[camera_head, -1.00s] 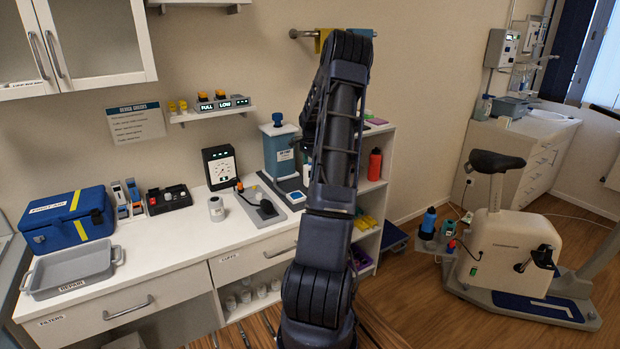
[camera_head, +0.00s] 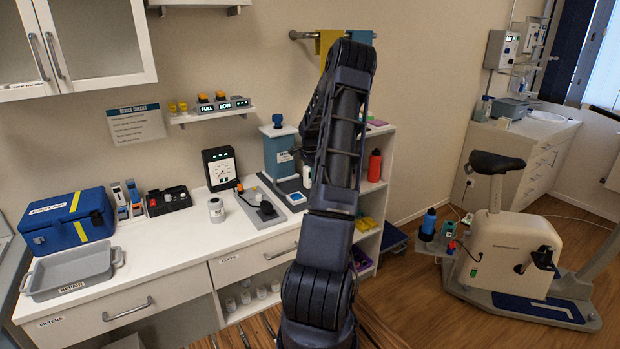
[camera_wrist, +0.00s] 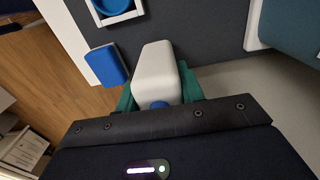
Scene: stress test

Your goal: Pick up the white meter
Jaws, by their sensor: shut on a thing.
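The white meter (camera_wrist: 157,72) is a pale tapered block with a bit of blue at its near end, in the wrist view. My gripper (camera_wrist: 158,94) has its green fingers on both sides of the meter and is shut on it. I cannot tell whether the meter still touches the dark grey surface (camera_wrist: 205,45) beyond it. In the head view my gripper is hidden behind my arm, and I cannot make out the meter there with certainty.
A blue block (camera_wrist: 107,65) lies close left of the meter. A white-framed blue part (camera_wrist: 114,8) is above it. A teal box (camera_wrist: 290,25) stands at right. On the counter (camera_head: 165,246) are a dial gauge (camera_head: 220,168), a blue case (camera_head: 68,220) and a grey tray (camera_head: 72,272).

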